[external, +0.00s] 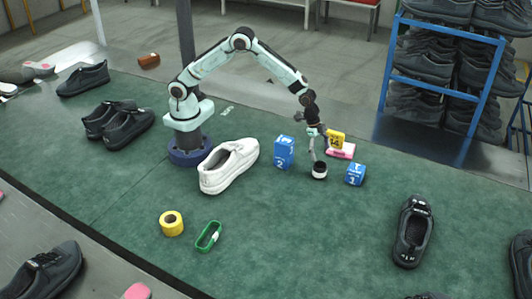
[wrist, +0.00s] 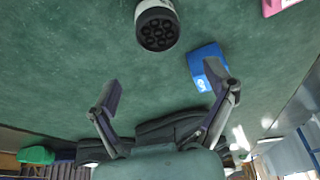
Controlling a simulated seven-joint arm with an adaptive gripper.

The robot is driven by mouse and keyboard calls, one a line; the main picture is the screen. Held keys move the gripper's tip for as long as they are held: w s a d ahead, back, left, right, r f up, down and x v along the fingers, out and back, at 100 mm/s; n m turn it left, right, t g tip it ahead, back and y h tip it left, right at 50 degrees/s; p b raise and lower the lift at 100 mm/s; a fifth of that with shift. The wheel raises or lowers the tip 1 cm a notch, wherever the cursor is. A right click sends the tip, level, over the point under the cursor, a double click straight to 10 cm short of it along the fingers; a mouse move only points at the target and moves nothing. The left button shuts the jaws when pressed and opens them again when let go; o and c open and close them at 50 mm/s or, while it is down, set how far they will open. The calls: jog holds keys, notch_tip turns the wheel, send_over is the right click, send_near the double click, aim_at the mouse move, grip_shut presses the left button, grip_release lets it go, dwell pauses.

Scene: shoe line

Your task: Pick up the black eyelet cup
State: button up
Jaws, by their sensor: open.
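The black eyelet cup (external: 319,173) stands upright on the green mat, with a black top and a white lower band. In the wrist view the cup (wrist: 157,28) shows near the top edge, its black face with several round holes. My gripper (external: 315,150) is above and close to the cup in the external view. In the wrist view my gripper (wrist: 163,88) is open, its fingers wide apart and nothing between them. The cup lies beyond the fingertips there, roughly in line with the gap.
A blue box marked 1 (external: 355,174) stands right of the cup; in the wrist view a blue box (wrist: 205,66) is by the right finger. A blue box marked 2 (external: 284,151), a white shoe (external: 229,166), a yellow block (external: 336,138) and a pink block (external: 341,151) are nearby.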

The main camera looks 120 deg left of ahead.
aim_at(320, 165)
jog(key=f, duration=0.3)
jog(key=shift+s+a, duration=0.35)
jog(key=x, duration=0.6)
jog(key=shift+s, duration=0.15)
jog(key=shift+r, duration=0.1)
jog(key=c, duration=1.3)
